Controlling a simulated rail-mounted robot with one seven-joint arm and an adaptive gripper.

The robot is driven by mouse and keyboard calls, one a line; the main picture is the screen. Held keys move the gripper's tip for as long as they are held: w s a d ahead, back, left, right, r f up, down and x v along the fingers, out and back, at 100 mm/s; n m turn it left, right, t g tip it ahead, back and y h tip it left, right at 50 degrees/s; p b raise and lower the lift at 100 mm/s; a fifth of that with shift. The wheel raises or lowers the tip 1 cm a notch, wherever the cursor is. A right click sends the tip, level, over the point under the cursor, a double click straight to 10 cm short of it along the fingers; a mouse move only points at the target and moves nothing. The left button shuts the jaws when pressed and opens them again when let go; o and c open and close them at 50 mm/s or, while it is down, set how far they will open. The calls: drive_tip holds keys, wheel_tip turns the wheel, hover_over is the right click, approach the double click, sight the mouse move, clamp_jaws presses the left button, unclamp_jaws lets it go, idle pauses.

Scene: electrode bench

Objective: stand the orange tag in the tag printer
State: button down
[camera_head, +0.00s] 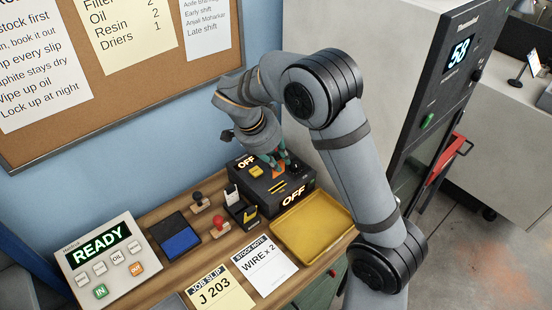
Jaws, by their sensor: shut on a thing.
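My gripper (275,160), with teal fingertips, points down over a black device on the bench. Its fingers are closed on the orange tag (278,171), of which only a small part shows between and below the fingertips. The black device, which looks like the tag printer (262,200), has two displays reading OFF, a yellow patch on its top and dark knobs. The tag is at or just above the device's top. I cannot tell whether it is in a slot or touching.
A small black holder (240,214) with a white and a yellow piece stands left of the device. A yellow tray (312,228) lies in front. Two stamps, red-handled (218,227) and dark-handled (200,203), a blue pad (181,241) and a READY panel (98,252) are further left.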

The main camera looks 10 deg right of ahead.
sight(275, 177)
drive_tip(key=shift+a+f+b, duration=0.1)
drive_tip(key=shift+f+b, duration=1)
drive_tip(key=shift+f, duration=1.35)
drive_tip(key=shift+w+a+b, duration=0.1)
drive_tip(key=shift+b, duration=0.85)
drive_tip(key=shift+f+b, duration=1.8)
drive_tip(key=shift+b, duration=0.65)
drive_tip(key=c, duration=1.6)
unclamp_jaws()
drive_tip(key=v, duration=1.2)
